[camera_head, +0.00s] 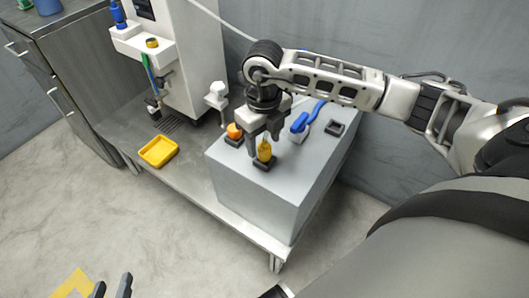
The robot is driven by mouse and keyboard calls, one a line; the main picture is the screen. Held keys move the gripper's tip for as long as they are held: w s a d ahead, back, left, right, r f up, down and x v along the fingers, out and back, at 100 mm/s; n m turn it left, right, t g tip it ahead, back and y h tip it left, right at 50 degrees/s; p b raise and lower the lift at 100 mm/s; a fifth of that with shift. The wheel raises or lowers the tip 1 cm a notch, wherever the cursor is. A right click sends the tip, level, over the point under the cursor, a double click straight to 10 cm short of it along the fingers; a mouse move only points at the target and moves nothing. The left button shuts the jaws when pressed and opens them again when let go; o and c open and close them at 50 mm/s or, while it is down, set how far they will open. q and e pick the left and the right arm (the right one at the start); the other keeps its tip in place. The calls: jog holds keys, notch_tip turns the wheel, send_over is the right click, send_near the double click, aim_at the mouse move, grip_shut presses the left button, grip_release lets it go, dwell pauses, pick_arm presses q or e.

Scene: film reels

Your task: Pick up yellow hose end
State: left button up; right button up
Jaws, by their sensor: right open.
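The yellow hose end (264,151) stands upright in a small dark holder (264,163) on top of the grey box (308,171). My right gripper (264,140) points down directly above it, with its fingers open. The fingers are at the top of the yellow hose end, one on either side in the picture. I cannot tell whether they touch it. My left gripper (111,287) shows only its dark fingertips at the bottom left edge, apart and empty, far from the box.
An orange-capped piece (234,131) stands close left of my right gripper. A blue-handled piece (299,123) and an empty dark holder (334,128) are to the right. A yellow tray (158,151) lies on the cart, near a white machine (190,60).

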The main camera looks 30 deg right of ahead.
aim_at(265, 146)
notch_tip(265, 146, down, 4)
jog(key=shift+w+d+r, duration=0.1)
jog(key=shift+d, duration=0.05)
jog(key=c, duration=1.1)
jog(key=shift+o, duration=0.2)
jog(key=shift+r, duration=0.1)
